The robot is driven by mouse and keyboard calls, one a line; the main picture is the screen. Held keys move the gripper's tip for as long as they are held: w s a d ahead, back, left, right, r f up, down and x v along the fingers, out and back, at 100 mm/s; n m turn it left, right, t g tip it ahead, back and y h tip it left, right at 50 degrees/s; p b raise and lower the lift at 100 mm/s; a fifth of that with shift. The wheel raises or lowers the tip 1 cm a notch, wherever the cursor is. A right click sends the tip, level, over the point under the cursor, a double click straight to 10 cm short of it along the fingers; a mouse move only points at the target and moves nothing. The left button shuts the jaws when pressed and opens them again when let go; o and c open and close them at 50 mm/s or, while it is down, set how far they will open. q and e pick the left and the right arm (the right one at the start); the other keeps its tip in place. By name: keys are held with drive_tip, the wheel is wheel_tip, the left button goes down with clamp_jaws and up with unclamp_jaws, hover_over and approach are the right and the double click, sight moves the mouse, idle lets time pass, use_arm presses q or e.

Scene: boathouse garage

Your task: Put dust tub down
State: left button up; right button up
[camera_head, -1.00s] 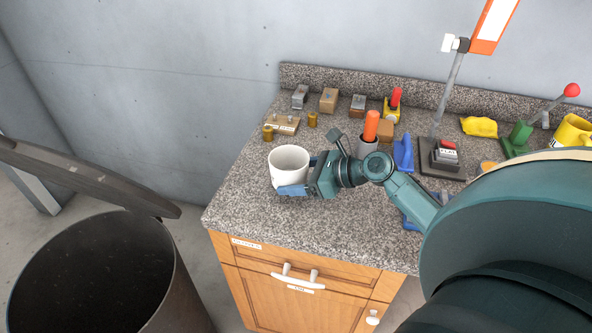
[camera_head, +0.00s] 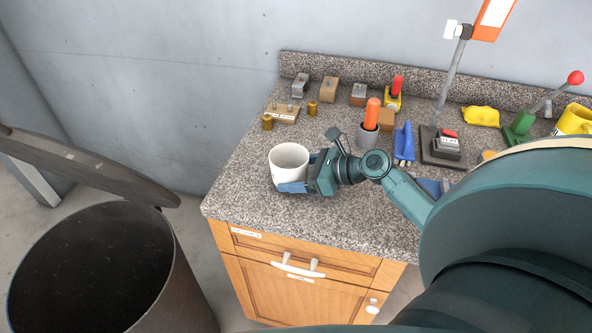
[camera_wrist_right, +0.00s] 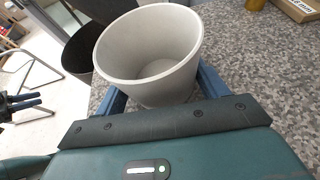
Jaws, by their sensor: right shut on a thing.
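The dust tub (camera_head: 289,160) is a white, round, open-topped tub at the left part of the granite counter (camera_head: 250,190). My right gripper (camera_head: 296,181) is shut on it, with blue fingers on either side of its lower part. In the right wrist view the tub (camera_wrist_right: 150,50) stands between the two blue fingers (camera_wrist_right: 160,95) and looks empty inside. It is at or just above the counter top; I cannot tell whether its base touches. My left gripper is not in the head view; dark fingers at the left edge of the right wrist view may belong to it (camera_wrist_right: 20,104).
A large dark bin (camera_head: 95,270) with a raised lid (camera_head: 90,165) stands left of the counter. Behind the tub are brass weights (camera_head: 267,121), a wooden block (camera_head: 328,89) and a grey cup with an orange handle (camera_head: 371,115). Counter left and front of the tub is clear.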

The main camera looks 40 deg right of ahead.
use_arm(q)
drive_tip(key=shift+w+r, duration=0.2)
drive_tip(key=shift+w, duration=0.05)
use_arm(e)
drive_tip(key=shift+f, duration=0.2)
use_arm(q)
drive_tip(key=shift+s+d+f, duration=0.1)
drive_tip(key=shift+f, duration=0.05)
use_arm(e)
drive_tip(key=shift+f, duration=0.35)
drive_tip(key=o, duration=0.7)
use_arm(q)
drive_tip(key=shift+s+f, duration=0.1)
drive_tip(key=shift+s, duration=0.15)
use_arm(e)
drive_tip(key=o, duration=0.4)
drive_tip(key=v, duration=1.3)
drive_tip(key=shift+r+b, duration=0.1)
drive_tip(key=shift+b, duration=0.25)
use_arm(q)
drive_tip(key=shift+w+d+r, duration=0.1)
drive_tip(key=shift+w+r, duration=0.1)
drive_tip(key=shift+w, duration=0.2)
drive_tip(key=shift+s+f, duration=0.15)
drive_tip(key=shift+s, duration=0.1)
